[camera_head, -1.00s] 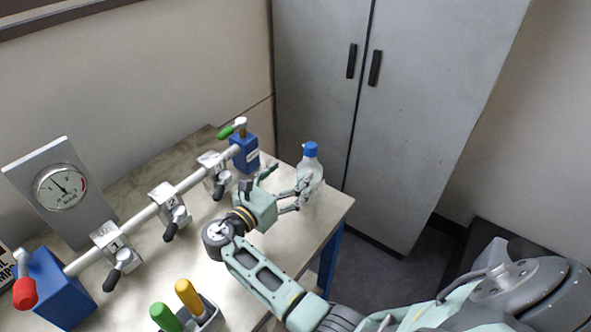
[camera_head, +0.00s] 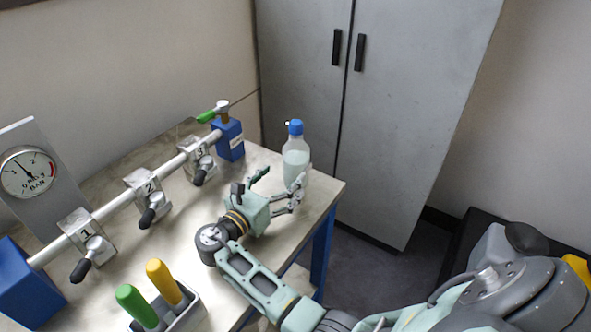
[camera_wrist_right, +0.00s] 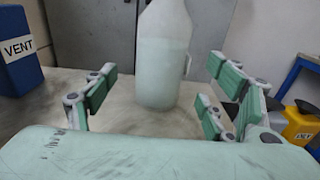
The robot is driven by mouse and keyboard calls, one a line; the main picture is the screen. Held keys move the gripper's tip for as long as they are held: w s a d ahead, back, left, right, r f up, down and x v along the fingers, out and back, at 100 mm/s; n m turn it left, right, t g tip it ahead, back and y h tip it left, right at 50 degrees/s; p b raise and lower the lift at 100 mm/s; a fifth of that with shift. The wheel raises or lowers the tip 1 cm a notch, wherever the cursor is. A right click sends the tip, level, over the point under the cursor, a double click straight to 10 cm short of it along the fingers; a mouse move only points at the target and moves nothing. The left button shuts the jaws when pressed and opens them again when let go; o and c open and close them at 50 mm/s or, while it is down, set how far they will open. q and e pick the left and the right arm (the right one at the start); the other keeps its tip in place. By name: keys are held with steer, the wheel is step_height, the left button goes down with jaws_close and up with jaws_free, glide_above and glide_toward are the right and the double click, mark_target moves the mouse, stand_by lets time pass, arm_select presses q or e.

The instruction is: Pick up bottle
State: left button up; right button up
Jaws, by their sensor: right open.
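The bottle (camera_head: 296,160) is clear with pale liquid and a blue cap, and stands upright near the far right corner of the table. My right gripper (camera_head: 281,182) is open and empty, low over the table on the near side of the bottle. In the right wrist view the bottle (camera_wrist_right: 165,60) stands ahead, slightly right of centre, between the lines of the open fingers (camera_wrist_right: 160,95). Its top is cut off there. I cannot tell whether any finger touches it. My left gripper is not in view.
A pipe rig with numbered valves (camera_head: 145,193) and a gauge (camera_head: 28,172) runs along the table's left side. A blue block (camera_head: 229,139) ends it. A holder with green and yellow handles (camera_head: 180,315) stands in front. A grey cabinet (camera_head: 400,120) stands behind.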

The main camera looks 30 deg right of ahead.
mark_target(288, 173)
steer(key=b+x, duration=0.2)
steer(key=x, duration=0.4)
steer(key=shift+d, duration=0.2)
steer(key=shift+r, duration=0.1)
steer(key=shift+c, duration=1.1)
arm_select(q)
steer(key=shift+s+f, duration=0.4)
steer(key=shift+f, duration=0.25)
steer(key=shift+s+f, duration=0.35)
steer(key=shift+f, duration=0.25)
arm_select(e)
steer(key=shift+w, duration=0.1)
steer(key=c, duration=1.4)
steer(key=shift+c, duration=0.3)
